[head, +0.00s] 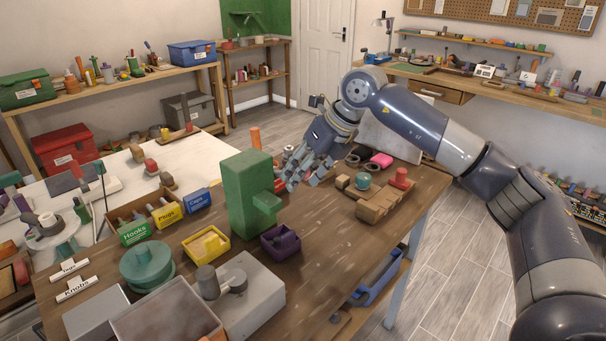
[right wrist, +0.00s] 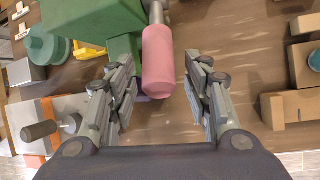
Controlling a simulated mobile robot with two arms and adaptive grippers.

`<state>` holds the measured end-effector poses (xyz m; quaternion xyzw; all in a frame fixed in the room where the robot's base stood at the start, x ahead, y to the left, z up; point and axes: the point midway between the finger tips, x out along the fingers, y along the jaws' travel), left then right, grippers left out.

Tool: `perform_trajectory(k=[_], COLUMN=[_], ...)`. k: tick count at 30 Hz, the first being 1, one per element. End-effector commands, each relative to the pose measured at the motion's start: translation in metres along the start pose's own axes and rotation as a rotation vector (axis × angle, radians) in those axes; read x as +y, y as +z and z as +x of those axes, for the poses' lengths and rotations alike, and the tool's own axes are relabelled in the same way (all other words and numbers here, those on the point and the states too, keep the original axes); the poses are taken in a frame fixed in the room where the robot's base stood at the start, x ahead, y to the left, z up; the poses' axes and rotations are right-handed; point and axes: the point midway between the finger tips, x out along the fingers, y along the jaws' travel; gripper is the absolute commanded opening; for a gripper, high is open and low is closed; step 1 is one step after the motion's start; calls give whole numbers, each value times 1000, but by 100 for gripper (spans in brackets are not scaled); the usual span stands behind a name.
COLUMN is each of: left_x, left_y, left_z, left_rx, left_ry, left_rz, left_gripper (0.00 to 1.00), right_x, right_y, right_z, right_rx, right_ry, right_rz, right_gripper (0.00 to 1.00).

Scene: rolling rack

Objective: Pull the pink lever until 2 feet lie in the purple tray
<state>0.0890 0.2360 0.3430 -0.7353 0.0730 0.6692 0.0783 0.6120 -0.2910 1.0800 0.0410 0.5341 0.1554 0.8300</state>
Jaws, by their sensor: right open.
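The green dispenser (head: 247,195) stands upright on the brown bench, with a green spout low on its right side. The pink lever (right wrist: 158,62) sticks out on a metal rod beside the green body in the right wrist view. In the head view it is mostly hidden behind my right gripper. The purple tray (head: 281,243) sits on the bench below the spout; I cannot make out what lies in it. My right gripper (head: 290,179) is open, and its fingers (right wrist: 161,103) stand either side of the pink lever, apart from it. My left gripper is out of view.
A yellow tray (head: 206,244) stands left of the purple one. A grey box with a crank (head: 249,302) is in front. Wooden blocks (head: 378,207) and a red knob-like piece (head: 401,178) lie to the right. The bench front right of the tray is clear.

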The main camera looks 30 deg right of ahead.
Motion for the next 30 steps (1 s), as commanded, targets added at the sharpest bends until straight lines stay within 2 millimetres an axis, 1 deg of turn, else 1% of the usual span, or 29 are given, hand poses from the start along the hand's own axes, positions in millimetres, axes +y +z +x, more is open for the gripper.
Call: perform_trajectory(k=[5,12,16,21,30], left_x=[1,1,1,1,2], left_y=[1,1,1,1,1], left_z=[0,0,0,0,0], left_rx=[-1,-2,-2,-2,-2], left_ry=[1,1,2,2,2], left_rz=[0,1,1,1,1], left_gripper=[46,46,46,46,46], right_x=[0,0,-1,-1,-1], right_y=[1,1,1,0,0], right_z=[-27,-79,-100,-115,-117], right_rx=[-4,-5,-4,-1,-1], right_ry=[0,-1,0,-1,0], right_rz=[0,0,1,1,1], right_gripper=[46,46,46,46,46])
